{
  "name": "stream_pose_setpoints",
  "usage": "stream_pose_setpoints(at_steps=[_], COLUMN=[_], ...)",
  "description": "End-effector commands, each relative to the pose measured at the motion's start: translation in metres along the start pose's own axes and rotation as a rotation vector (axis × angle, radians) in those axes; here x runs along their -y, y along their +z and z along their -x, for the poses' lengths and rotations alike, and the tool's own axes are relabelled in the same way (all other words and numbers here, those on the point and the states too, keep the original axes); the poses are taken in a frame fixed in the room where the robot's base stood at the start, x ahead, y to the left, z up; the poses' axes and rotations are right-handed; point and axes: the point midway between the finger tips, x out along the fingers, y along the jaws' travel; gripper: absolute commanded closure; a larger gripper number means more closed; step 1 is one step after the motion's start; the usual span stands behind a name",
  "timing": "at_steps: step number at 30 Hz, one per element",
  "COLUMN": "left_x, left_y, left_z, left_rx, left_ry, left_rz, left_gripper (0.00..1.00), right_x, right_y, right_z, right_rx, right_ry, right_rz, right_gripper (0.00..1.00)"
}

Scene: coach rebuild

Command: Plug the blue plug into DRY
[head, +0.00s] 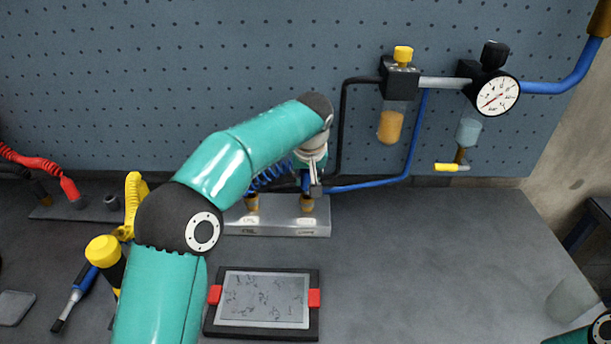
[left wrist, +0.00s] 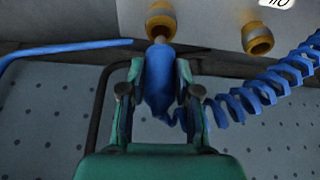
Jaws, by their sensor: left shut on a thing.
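My left gripper (head: 316,182) is above the right end of a grey metal block (head: 275,230). The block has two brass sockets on top, a left one (head: 251,203) and a right one (head: 307,203). The label under the left one seems to read OIL; the right label is too small to read. In the left wrist view, my left gripper (left wrist: 158,88) is shut on the blue plug (left wrist: 158,72). The plug's metal tip points at one socket (left wrist: 160,20) and meets its opening; I cannot tell how deep. The other socket (left wrist: 257,38) stands empty beside it.
A coiled blue hose (left wrist: 255,100) runs from the plug. A blue pipe (head: 375,184) and a black pipe pass behind the block.

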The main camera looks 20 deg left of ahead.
Motion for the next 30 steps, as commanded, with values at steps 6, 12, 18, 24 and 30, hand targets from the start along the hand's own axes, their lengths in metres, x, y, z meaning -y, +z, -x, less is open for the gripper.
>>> stream_pose_setpoints(at_steps=[6, 12, 18, 24, 30], left_x=[0.0, 0.0, 0.0, 0.0, 0.0], left_y=[0.001, 0.001, 0.001, 0.003, 0.005], left_z=[0.001, 0.001, -0.001, -0.005, -0.009], left_rx=[-0.001, -0.001, -0.001, -0.001, -0.001], left_ry=[0.001, 0.0, 0.0, 0.0, 0.0], left_rz=[0.0, 0.0, -0.001, 0.0, 0.0], left_gripper=[1.0, 1.0, 1.0, 1.0, 1.0], right_x=[0.0, 0.0, -0.001, -0.002, -0.003], right_y=[0.0, 0.0, 0.0, 0.0, 0.0], right_z=[-0.001, -0.001, -0.001, -0.005, -0.008], right_rx=[0.0, 0.0, 0.0, 0.0, 0.0], right_ry=[0.0, 0.0, 0.0, 0.0, 0.0], right_rz=[0.0, 0.0, 0.0, 0.0, 0.0], right_gripper=[0.6, 0.6, 0.6, 0.6, 0.6])
